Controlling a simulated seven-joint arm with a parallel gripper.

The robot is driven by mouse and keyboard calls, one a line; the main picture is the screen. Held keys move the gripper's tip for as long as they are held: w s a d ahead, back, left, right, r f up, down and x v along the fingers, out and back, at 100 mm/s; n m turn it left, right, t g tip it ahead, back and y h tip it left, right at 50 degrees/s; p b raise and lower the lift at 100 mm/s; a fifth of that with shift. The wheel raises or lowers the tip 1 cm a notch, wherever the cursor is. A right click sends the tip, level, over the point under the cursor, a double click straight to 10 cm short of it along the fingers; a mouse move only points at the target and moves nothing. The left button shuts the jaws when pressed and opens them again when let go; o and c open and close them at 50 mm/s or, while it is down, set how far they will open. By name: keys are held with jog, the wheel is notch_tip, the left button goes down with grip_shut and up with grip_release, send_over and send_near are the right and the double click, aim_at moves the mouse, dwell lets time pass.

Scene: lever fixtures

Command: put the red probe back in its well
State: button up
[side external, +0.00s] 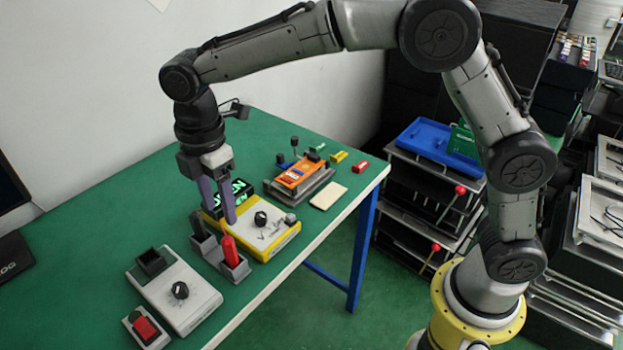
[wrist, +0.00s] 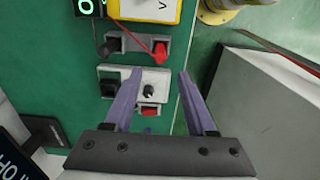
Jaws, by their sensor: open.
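The red probe (side external: 230,251) stands roughly upright, leaning slightly, at the near end of a grey two-well holder (side external: 212,254). In the wrist view the red probe (wrist: 160,51) is at the holder's right end, with a thin red line running up-left from it. How deep it sits in the well I cannot tell. The black probe (side external: 198,226) stands at the holder's other end. My gripper (side external: 220,216) is open and empty, pointing down above the table near the holder. Its purple fingers also show in the wrist view (wrist: 160,73), apart from the red probe.
A yellow meter (side external: 268,238) lies beside the holder. A white box with a black knob (side external: 186,303) and a red switch (side external: 145,328) are in front. An orange device (side external: 298,174) and small coloured blocks lie farther back. The table's left part is clear.

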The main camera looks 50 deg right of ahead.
jog(key=s+d+r+m+t, duration=0.1)
jog(key=s+d+r+m, duration=0.45)
jog(key=d, duration=0.35)
jog(key=s+d+m+t, duration=0.2)
jog(key=s+d+m, duration=0.4)
jog(key=s, duration=0.3)
jog(key=s+d+m+t, duration=0.2)
jog(key=s+d+m, duration=0.4)
jog(key=s, duration=0.4)
jog(key=shift+s+d+t, duration=0.3)
jog(key=shift+d, duration=0.4)
